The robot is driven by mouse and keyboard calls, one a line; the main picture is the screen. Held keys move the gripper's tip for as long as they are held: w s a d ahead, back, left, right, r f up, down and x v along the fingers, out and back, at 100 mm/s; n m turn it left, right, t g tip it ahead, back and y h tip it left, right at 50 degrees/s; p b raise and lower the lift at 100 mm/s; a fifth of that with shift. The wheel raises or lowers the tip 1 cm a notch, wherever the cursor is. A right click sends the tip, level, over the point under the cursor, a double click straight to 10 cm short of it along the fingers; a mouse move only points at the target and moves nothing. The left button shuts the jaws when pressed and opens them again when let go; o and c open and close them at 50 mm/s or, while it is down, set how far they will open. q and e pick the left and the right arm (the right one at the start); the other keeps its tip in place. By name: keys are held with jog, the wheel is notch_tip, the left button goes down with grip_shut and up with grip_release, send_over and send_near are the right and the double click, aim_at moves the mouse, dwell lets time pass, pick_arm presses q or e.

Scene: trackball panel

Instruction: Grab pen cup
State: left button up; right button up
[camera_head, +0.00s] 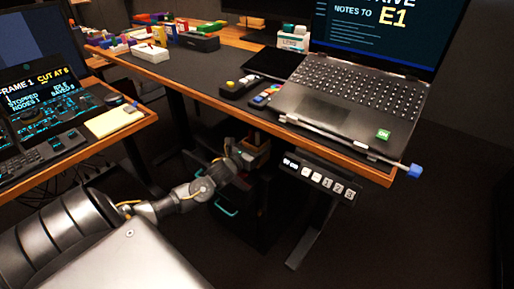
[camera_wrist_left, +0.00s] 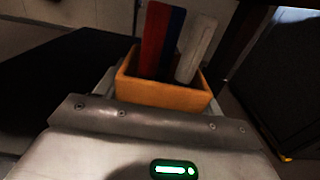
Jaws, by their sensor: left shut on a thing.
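The pen cup (camera_wrist_left: 165,95) is an orange, square-sided box in the left wrist view. A red, a blue and a pale grey stick stand up out of it. My left gripper (camera_wrist_left: 150,115) is shut on the cup, and the cup sits just beyond the metal front of the gripper. The fingertips are mostly hidden. In the head view my left gripper (camera_head: 240,155) is below the front edge of the desk, with part of the cup (camera_head: 259,161) beyond it. My right gripper is in neither view.
The large desk (camera_head: 190,78) has a wooden edge close above my left gripper. A laptop (camera_head: 345,95) and small boxes stand on it. A drawer unit (camera_head: 255,210) is under the desk. A second desk with a console (camera_head: 45,115) is at the left.

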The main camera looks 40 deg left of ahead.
pick_arm(q)
jog(key=shift+r, duration=1.5)
jog(key=shift+s, duration=0.25)
jog(key=s+p, duration=0.1)
jog(key=s, duration=1.6)
jog(key=shift+s+d, duration=0.25)
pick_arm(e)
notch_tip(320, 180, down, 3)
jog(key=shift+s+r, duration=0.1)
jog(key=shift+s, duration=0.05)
